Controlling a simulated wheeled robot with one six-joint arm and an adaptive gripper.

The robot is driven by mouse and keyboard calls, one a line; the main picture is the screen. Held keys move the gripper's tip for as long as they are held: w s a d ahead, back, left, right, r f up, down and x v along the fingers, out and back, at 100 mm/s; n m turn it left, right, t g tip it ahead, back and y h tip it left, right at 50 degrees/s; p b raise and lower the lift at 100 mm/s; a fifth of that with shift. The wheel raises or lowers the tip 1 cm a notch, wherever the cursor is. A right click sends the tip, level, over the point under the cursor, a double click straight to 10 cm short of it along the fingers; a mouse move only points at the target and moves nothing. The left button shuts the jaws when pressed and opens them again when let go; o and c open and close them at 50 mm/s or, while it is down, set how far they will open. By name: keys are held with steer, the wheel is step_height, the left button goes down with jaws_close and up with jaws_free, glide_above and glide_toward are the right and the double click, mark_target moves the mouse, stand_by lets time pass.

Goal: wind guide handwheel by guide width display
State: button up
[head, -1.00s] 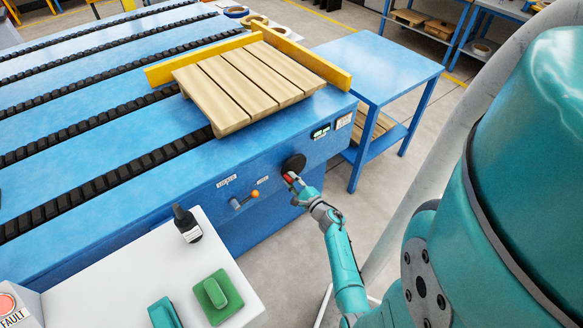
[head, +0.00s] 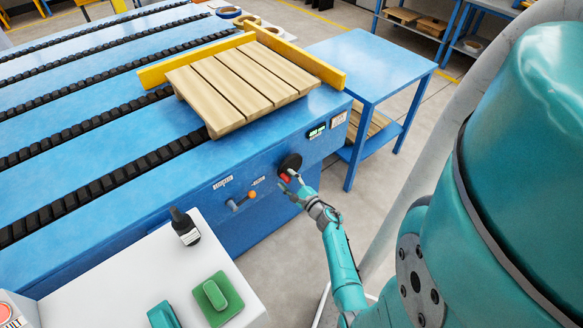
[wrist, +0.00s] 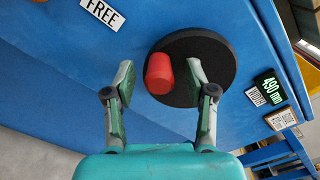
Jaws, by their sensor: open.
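The guide handwheel is a black disc (head: 291,162) on the blue side panel, with a red knob (head: 285,177). In the wrist view the disc (wrist: 222,62) and knob (wrist: 159,74) face me. My gripper (head: 290,180) is open. In the wrist view its two fingers (wrist: 160,76) stand on either side of the knob, with gaps showing on both sides. How deep the knob sits between them I cannot tell. The guide width display (wrist: 270,87) is lit green and reads 490 mm, beside a WIDTH label; it also shows in the head view (head: 317,131).
An orange-tipped lever (head: 247,197) sits left of the wheel, and a FREE label (wrist: 101,10) shows in the wrist view. A wooden pallet (head: 240,85) lies by yellow guides. A blue table (head: 370,62) stands right. A white console (head: 150,270) with a black bottle (head: 185,227) is in front.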

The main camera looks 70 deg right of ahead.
steer(key=m, duration=0.4)
steer(key=shift+f+m, duration=0.1)
steer(key=shift+m, duration=0.2)
steer(key=m, duration=0.7)
steer(key=shift+a+m, duration=0.1)
steer(key=shift+m, duration=0.2)
steer(key=m, duration=0.4)
steer(key=shift+w, duration=0.1)
steer(key=m, duration=0.7)
steer(key=shift+a+m, duration=0.1)
steer(key=shift+m, duration=0.3)
steer(key=m, duration=0.4)
steer(key=shift+m, duration=2.1)
